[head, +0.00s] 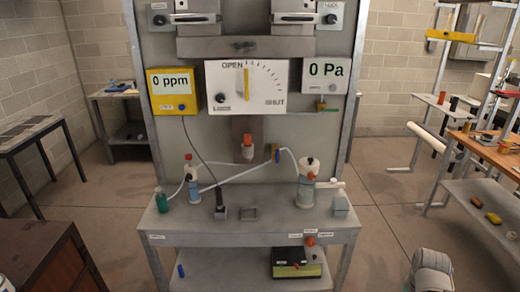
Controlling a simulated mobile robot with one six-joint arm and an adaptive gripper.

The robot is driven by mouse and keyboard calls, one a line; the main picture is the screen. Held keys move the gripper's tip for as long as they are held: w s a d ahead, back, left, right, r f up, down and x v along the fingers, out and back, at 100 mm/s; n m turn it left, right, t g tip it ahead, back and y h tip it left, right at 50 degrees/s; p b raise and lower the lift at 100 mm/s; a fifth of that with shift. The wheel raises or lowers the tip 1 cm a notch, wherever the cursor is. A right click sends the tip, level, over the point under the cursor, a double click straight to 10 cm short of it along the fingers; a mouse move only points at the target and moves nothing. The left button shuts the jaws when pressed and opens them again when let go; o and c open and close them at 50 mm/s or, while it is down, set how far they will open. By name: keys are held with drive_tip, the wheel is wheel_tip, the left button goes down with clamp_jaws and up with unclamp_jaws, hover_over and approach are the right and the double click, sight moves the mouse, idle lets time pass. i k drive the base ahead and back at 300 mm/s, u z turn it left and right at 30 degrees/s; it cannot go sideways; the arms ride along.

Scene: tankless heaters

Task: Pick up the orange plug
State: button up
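I cannot tell for certain which thing is the orange plug. One orange-topped piece (247,141) with a pale lower body sits at the centre of the upright panel, below the OPEN/SHUT dial. A round orange-red piece (310,241) is at the front edge of the grey bench (270,232), near small labels. A small orange fitting (320,105) is under the 0 Pa display.
Bottles (306,185) with tubing, a green bottle (162,200) and small blocks stand on the bench. A green-and-black box (297,263) sits on the lower shelf. Side tables (36,135) flank it at left and right.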

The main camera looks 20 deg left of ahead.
sight(247, 138)
drive_tip(key=z, duration=0.6)
drive_tip(key=k, duration=0.75)
drive_tip(key=z, duration=0.45)
drive_tip(key=i, duration=1.1)
drive_tip(key=u, duration=0.45)
drive_tip(key=i, duration=0.65)
drive_tip(key=u, duration=1.05)
drive_tip(key=i, duration=0.8)
drive_tip(key=u, duration=0.5)
drive_tip(key=k, duration=0.15)
